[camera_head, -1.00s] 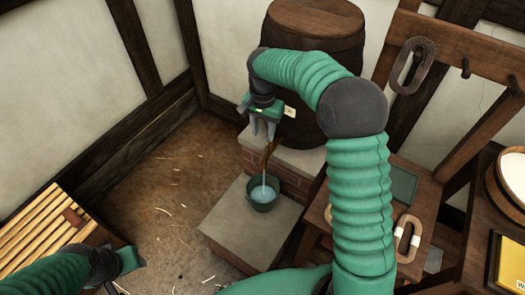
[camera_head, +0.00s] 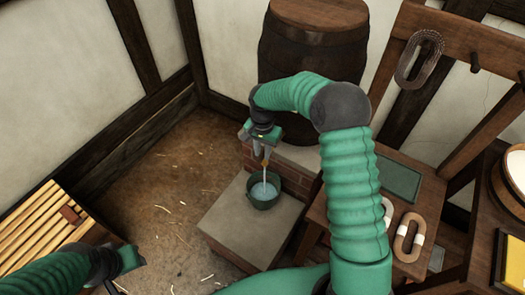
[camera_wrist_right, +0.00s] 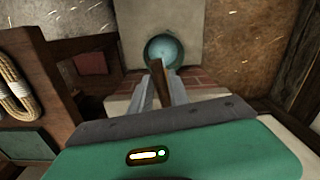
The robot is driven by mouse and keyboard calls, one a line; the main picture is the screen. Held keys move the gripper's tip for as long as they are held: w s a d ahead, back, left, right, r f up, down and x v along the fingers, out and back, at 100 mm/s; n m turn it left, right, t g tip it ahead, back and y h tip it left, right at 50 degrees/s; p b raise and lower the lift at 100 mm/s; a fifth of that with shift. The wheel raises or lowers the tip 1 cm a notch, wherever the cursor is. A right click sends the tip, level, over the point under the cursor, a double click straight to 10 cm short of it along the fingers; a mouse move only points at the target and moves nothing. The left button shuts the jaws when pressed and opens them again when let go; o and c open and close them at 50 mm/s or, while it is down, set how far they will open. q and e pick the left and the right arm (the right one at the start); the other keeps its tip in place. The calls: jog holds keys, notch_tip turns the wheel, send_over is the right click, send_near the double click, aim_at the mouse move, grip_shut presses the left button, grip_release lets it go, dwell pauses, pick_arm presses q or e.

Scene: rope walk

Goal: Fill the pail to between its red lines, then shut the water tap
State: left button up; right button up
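The teal pail (camera_head: 264,202) stands upright on a pale stone slab (camera_head: 237,222); it also shows in the right wrist view (camera_wrist_right: 164,52). A thin stream of water (camera_head: 265,170) falls into it, and pale water shows inside. Its red lines are not distinguishable. The brown wooden tap (camera_wrist_right: 163,75) is mostly hidden by my right gripper (camera_head: 262,152). In the right wrist view the two fingers (camera_wrist_right: 161,88) lie on either side of the brown piece; whether they press on it is unclear. My left gripper (camera_head: 132,258) is at the lower left, away from the pail, its fingers unclear.
A dark barrel (camera_head: 312,60) stands behind the tap on a stone-topped brick ledge (camera_head: 290,180). At right are a wooden chair-like stand (camera_head: 440,190) with rope coils (camera_head: 409,237) and a side table. A slatted bench (camera_head: 42,232) is at left. The straw-strewn floor (camera_head: 165,185) between is open.

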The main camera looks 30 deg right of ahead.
grip_shut()
dwell(1.1)
